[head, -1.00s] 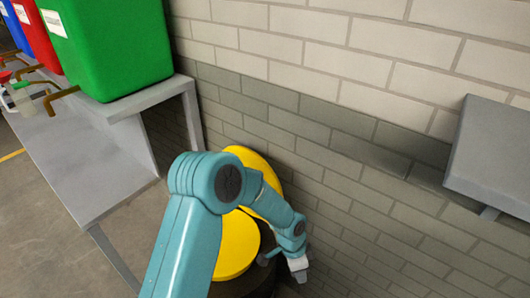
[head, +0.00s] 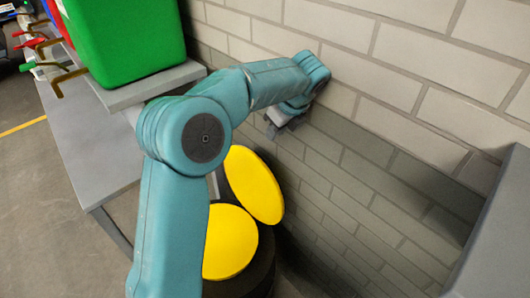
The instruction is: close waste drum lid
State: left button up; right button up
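The waste drum (head: 262,272) is dark and stands low by the wall, partly hidden behind my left arm. A flat yellow disc (head: 231,243) covers its top as seen from here. A second yellow disc, which looks like the raised lid (head: 254,185), stands steeply tilted behind it on the wall side. My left gripper (head: 272,128) is above the raised disc, close to the brick wall and apart from the disc. Its fingers are small and partly hidden by the wrist, so their opening is unclear. My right gripper is out of view.
A grey bench (head: 85,150) at the left carries a green container (head: 125,40) and others, with brown spouts. The brick wall (head: 400,110) runs behind the drum. A grey box-like edge (head: 495,235) juts in at the right.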

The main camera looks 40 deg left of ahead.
aim_at(262, 158)
pick_arm(q)
jog(key=x, duration=1.2)
jog(key=shift+s+d+f, duration=0.1)
jog(key=shift+d+f, duration=0.1)
jog(key=shift+a+f, duration=0.25)
jog(key=shift+f, duration=0.15)
jog(key=shift+d, duration=0.1)
jog(key=shift+c, duration=0.9)
grip_shut()
